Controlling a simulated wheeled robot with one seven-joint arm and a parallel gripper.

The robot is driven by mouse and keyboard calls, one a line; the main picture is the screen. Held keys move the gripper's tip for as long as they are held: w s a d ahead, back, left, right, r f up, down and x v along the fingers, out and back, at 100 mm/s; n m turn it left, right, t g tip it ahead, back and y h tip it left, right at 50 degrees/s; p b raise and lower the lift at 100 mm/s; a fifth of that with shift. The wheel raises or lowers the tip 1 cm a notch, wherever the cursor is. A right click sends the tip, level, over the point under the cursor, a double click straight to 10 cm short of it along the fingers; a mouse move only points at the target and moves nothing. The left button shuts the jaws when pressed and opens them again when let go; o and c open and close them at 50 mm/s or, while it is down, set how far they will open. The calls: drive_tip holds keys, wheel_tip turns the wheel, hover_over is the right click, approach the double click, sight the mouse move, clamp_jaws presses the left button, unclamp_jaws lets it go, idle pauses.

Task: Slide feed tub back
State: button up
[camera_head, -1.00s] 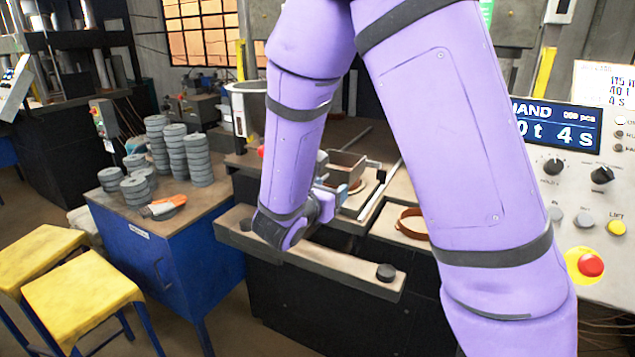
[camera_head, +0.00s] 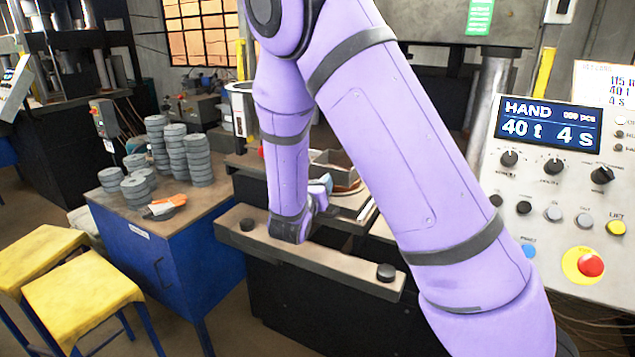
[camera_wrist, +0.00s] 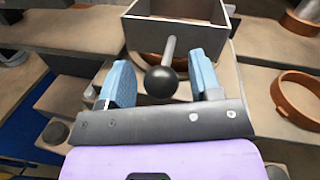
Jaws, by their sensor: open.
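The feed tub is an open grey metal box (camera_wrist: 178,32) at the top of the wrist view. A rod with a black ball knob (camera_wrist: 161,82) sticks out of its near side. My gripper (camera_wrist: 161,66) is open, with one blue finger on each side of the rod and knob. Gaps show between the knob and both fingers. In the head view the tub (camera_head: 335,157) is partly hidden by my arm, and my gripper (camera_head: 322,185) shows only in part. Part of a brown ring (camera_wrist: 152,58) shows beneath the tub.
A brown ring (camera_wrist: 299,97) lies on the surface right of the tub. A front bar (camera_head: 335,266) with two dark knobs runs below my wrist. A control panel (camera_head: 560,190) stands at right. Stacks of grey discs (camera_head: 173,150) stand on the blue cabinet at left.

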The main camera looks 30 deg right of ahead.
drive_tip(key=shift+x, duration=0.9)
clamp_jaws()
drive_tip(key=w+a, duration=0.1)
drive_tip(key=w, duration=0.1)
drive_tip(key=w+a, duration=0.4)
drive_tip(key=w, duration=0.1)
unclamp_jaws()
drive_tip(key=shift+s, duration=0.1)
